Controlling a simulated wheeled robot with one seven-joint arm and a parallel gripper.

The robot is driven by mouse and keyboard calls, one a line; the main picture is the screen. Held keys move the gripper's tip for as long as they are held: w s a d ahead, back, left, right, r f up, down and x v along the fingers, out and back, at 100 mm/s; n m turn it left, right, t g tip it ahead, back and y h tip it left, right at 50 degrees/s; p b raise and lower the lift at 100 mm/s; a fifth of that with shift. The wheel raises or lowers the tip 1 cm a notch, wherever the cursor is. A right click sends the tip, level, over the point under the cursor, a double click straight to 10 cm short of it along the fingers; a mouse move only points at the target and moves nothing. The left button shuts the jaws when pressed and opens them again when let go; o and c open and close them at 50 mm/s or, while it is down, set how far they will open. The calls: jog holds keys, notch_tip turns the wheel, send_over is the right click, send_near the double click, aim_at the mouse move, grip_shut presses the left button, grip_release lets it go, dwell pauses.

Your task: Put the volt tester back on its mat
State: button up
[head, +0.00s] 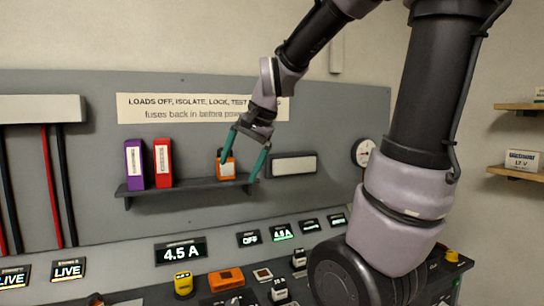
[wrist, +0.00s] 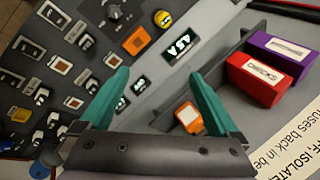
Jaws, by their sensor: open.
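A small orange device with a pale face, which looks like the volt tester (head: 227,170), stands on the narrow dark wall shelf (head: 190,184). My gripper (head: 238,173) is open in front of the shelf, its teal fingers spread to either side of the device in the head view. In the wrist view the device (wrist: 188,118) lies between the fingers, nearer the right one, and my gripper (wrist: 158,76) holds nothing. I cannot make out a mat for certain; a flat orange square (head: 226,280) sits on the sloping desk below.
A purple binder (head: 134,164) and a red binder (head: 162,163) stand on the shelf's left part. The desk holds a yellow knob (head: 183,284), several switches and lit displays such as the 4.5 A one (head: 180,251). A round gauge (head: 363,152) hangs at right.

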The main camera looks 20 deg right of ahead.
jog(key=s+d+r+n+t, duration=0.1)
jog(key=s+d+n, duration=0.1)
jog(key=s, duration=0.3)
jog(key=s+d+r+n+t+h, duration=0.1)
jog(key=s+d+r+n, duration=0.1)
jog(key=s, duration=0.3)
jog(key=shift+s+n+t, duration=0.3)
jog(key=shift+s, duration=0.05)
jog(key=shift+r, duration=0.1)
